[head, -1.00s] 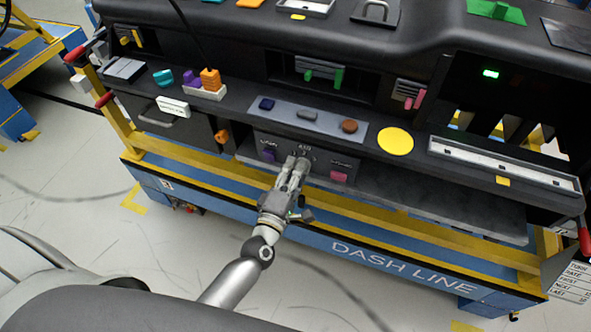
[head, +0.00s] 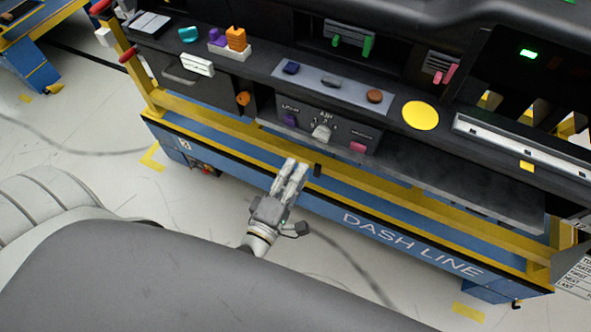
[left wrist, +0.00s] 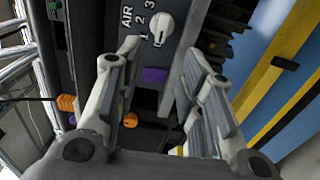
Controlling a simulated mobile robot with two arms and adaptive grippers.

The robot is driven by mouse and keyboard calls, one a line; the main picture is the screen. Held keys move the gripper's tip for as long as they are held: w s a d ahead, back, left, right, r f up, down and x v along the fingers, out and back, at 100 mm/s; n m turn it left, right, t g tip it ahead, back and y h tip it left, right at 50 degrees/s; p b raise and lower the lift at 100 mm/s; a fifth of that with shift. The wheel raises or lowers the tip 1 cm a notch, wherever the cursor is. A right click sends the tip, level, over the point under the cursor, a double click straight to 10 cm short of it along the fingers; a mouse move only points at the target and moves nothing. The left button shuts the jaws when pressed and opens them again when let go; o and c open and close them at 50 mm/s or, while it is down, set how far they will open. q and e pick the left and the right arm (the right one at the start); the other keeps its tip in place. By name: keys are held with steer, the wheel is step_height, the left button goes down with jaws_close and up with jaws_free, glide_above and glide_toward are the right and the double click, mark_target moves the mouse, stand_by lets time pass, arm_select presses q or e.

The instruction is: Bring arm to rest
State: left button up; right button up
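My left gripper (head: 296,165) is in front of the dashboard, apart from it, over the blue and yellow lower frame. In the left wrist view its two fingers (left wrist: 163,50) are spread with an empty gap between them. The white AIR knob (head: 321,132) is beyond the fingertips and not touched; it also shows in the left wrist view (left wrist: 161,25). A purple button (head: 290,119) is left of the knob and a pink button (head: 357,146) is right of it. I cannot tell the knob's exact setting. My right gripper is not in view.
The dashboard shelf carries a tray (head: 377,107) with small pieces, a yellow disc (head: 420,115) and an orange block (head: 236,38). A yellow rail (head: 400,215) runs along the cart's front. The pale floor (head: 90,135) left of the cart is open.

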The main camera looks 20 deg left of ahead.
arm_select(q)
steer(key=s+f+m+g+h, duration=0.1)
steer(key=s+f+m+g, duration=0.25)
steer(key=f, duration=0.65)
steer(key=s+f+m+g, duration=0.25)
steer(key=f+m, duration=0.25)
steer(key=f, duration=0.5)
steer(key=s+f+m+g+h, duration=0.1)
steer(key=s+f+m+g, duration=0.25)
steer(key=f, duration=0.65)
steer(key=s+a+f+m+g+y, duration=0.1)
steer(key=s+a+f+m+g, duration=0.2)
steer(key=s+f, duration=0.4)
steer(key=s+a+f+m+g+y, duration=0.1)
steer(key=s+a+f+m+g, duration=0.3)
steer(key=s, duration=1.1)
step_height(320, 180, down, 4)
steer(key=shift+s+r+m+y, duration=0.15)
steer(key=shift+s+m+y, duration=0.15)
steer(key=shift+m, duration=0.4)
steer(key=shift+s+a+g, duration=0.1)
steer(key=shift+a+g, duration=0.05)
steer(key=shift+g, duration=0.1)
